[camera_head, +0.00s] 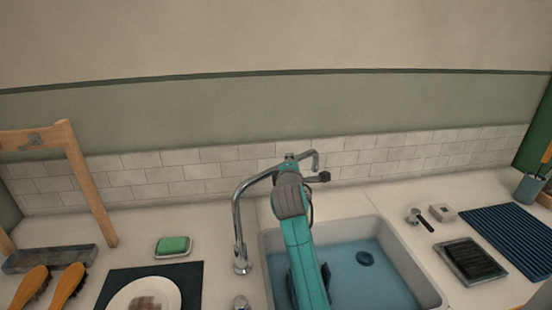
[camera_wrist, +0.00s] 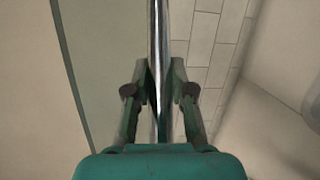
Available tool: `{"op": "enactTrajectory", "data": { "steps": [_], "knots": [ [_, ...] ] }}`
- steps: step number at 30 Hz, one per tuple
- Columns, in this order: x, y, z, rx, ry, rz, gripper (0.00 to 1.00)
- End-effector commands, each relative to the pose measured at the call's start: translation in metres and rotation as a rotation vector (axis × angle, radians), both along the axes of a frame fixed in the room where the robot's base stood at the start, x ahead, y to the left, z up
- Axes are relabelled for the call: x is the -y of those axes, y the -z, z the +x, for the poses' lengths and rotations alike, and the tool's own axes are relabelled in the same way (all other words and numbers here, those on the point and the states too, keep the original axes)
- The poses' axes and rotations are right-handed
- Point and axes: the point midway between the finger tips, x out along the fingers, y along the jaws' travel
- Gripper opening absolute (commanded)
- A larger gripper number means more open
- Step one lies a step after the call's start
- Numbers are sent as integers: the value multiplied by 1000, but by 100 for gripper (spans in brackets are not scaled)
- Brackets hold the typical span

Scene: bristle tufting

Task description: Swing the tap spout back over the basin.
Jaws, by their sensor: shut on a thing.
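The chrome tap (camera_head: 238,225) stands on the counter at the basin's left side. Its spout bends over to the right and back, with its downturned tip (camera_head: 317,163) seen against the tiled wall, above the far edge of the basin in the picture. The basin (camera_head: 418,270) holds bluish water. My gripper (camera_head: 289,161) is at the upper run of the spout, partly hidden by my arm. In the wrist view, the chrome spout tube (camera_wrist: 158,40) passes between both fingers of my gripper (camera_wrist: 161,80), which are shut on it.
A dark round plug (camera_head: 365,258) shows in the basin. Left of the tap are a green soap (camera_head: 173,245) in a dish, brushes (camera_head: 67,286), a plate (camera_head: 143,297) and a wooden frame (camera_head: 90,190). Right lie a dark tray (camera_head: 471,262) and a blue ribbed mat (camera_head: 515,238).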

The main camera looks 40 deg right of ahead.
Motion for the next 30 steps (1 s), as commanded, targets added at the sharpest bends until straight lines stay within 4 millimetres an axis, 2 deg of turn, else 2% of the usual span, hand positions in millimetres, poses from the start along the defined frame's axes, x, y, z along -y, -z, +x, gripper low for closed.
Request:
{"op": "enactTrajectory", "data": {
  "steps": [9, 15, 22, 30],
  "knots": [
    [-12, 1, -57, -2, 284, 0, 0],
    [-23, 1, -83, -4, 425, 1, 0],
    [-33, 1, -101, -3, 529, 0, 0],
    [-37, 1, -109, -4, 577, 1, 0]
  ]
}}
